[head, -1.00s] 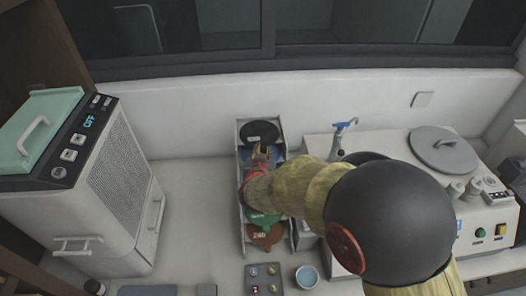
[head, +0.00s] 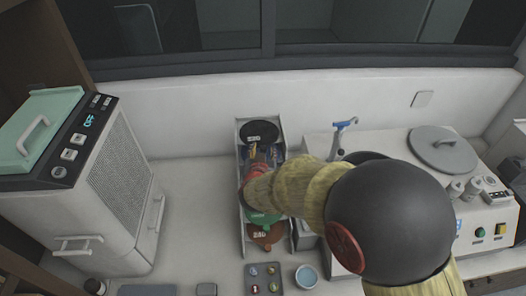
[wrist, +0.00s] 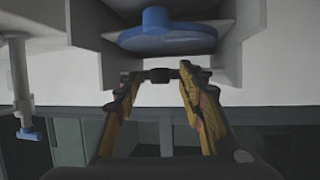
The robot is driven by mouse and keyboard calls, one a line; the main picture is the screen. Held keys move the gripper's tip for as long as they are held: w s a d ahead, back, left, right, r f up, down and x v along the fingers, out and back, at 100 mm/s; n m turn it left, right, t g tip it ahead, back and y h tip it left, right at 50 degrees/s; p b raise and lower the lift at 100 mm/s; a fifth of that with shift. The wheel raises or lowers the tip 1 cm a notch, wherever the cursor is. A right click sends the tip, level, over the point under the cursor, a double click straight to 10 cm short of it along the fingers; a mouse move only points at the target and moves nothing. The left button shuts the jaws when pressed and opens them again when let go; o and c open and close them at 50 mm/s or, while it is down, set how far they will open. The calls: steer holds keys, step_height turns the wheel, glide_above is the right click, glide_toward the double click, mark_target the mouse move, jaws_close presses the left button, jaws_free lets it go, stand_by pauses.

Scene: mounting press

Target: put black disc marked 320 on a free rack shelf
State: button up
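The black disc (head: 260,132) lies at the far top end of the rack (head: 241,232); its marking is not readable. My gripper (head: 253,147) is over the upper part of the rack, at the near edge of the black disc. In the wrist view its fingers (wrist: 160,73) stand apart, with a small dark piece between the tips that I cannot identify for sure. A blue disc with a knob (wrist: 165,39) sits in the rack beside the fingers. My arm hides the rack's middle.
A green disc (head: 262,217) and a brown disc marked 240 (head: 262,236) lie lower in the rack. The press (head: 480,212) with a blue-handled tap (head: 344,124) stands right. A machine with a green lid (head: 38,130) stands left. Counter between it and the rack is clear.

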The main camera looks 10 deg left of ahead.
steer(key=a+v, duration=0.1)
steer(key=v, duration=1.1)
steer(key=shift+d, duration=0.45)
steer(key=s+a+f+n+g+y, duration=0.35)
steer(key=s+a+f+g, duration=0.35)
steer(key=s, duration=0.3)
steer(key=s+d+g+b, duration=0.1)
steer(key=s+d+g, duration=0.1)
steer(key=s, duration=0.3)
steer(key=s+d+r+m+h+b, duration=0.1)
steer(key=s+d+r+b, duration=0.1)
steer(key=d, duration=0.9)
steer(key=s+d+r+m+h+b, duration=0.2)
steer(key=s+d+b, duration=0.1)
steer(key=d, duration=0.8)
steer(key=s+d+r+m+t+h+b, duration=0.1)
steer(key=s+d+r+b, duration=0.2)
steer(key=d, duration=0.8)
steer(key=shift+d+h, duration=0.35)
